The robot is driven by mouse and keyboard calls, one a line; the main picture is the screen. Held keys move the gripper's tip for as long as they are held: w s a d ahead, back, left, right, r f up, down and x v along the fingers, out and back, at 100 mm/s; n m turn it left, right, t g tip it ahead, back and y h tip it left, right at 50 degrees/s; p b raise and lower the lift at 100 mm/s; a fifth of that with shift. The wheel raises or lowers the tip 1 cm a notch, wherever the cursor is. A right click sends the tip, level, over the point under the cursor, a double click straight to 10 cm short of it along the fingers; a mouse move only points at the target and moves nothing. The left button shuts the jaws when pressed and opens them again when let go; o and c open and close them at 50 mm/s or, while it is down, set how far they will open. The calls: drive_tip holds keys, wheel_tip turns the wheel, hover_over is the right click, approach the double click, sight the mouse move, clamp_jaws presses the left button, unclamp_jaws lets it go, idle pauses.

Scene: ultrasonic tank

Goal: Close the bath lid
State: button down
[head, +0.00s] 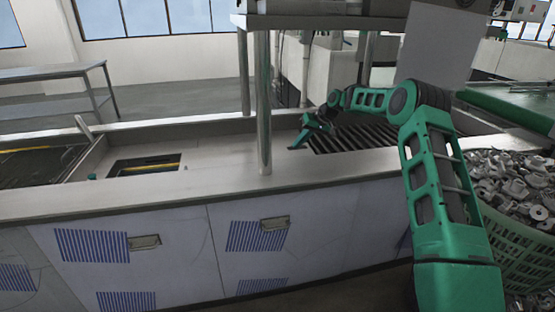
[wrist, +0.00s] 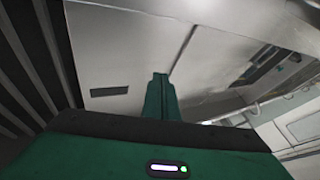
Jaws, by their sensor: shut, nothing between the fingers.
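The long metal bath unit (head: 225,163) runs across the head view, with pale panels and blue vents on its front. A small opening (head: 145,166) in its top shows a yellow strip inside. I cannot clearly tell which part is the bath lid; no raised lid stands out over that opening. My gripper (head: 298,144) is over the unit's top, right of the post, at the left end of the dark slatted section. In the wrist view my gripper (wrist: 160,80) is shut and empty, pointing towards a pale metal surface (wrist: 120,45) with a dark slot. Contact cannot be told.
A metal post (head: 263,105) rises from the unit's front edge and carries a shelf (head: 320,22) above. The dark slats (head: 365,138) lie under my arm. A green basket of metal parts (head: 510,240) stands at the right. A steel rack (head: 55,72) is at the far left.

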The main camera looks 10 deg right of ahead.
drive_tip(key=x, duration=1.1)
drive_tip(key=shift+w, duration=0.2)
drive_tip(key=shift+s+a+r, duration=0.1)
drive_tip(key=shift+a+r, duration=0.05)
drive_tip(key=shift+a, duration=0.45)
drive_tip(key=shift+a+r, duration=0.15)
drive_tip(key=shift+a, duration=1.15)
